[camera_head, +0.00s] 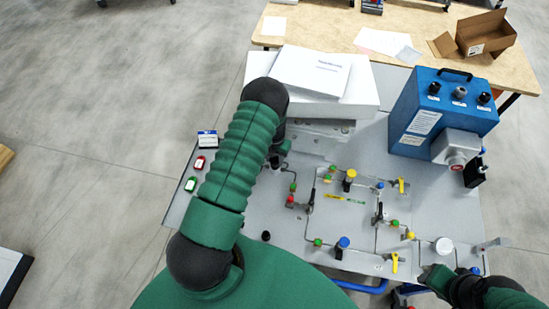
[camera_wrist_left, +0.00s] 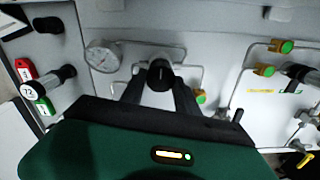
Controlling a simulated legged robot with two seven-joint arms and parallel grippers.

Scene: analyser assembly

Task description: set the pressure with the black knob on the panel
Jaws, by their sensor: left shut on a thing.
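The grey panel (camera_head: 265,215) lies flat below me. In the left wrist view the black knob (camera_wrist_left: 160,72) stands on a pale round base between the fingertips of my left gripper (camera_wrist_left: 160,82). The left gripper is shut on this knob, one dark finger on each side. In the head view my left arm hides the knob and most of the left gripper (camera_head: 279,150). A round pressure gauge (camera_wrist_left: 102,55) sits left of the knob in the left wrist view. My right gripper (camera_head: 438,278) is at the lower right panel edge; its fingers are unclear.
A blue box (camera_head: 440,105) with black knobs stands at the panel's back right. A white box with papers (camera_head: 315,70) lies behind. Yellow valve handles (camera_head: 401,185) and thin tubes cover the right half. Red (camera_head: 199,163) and green (camera_head: 191,184) tags lie at left.

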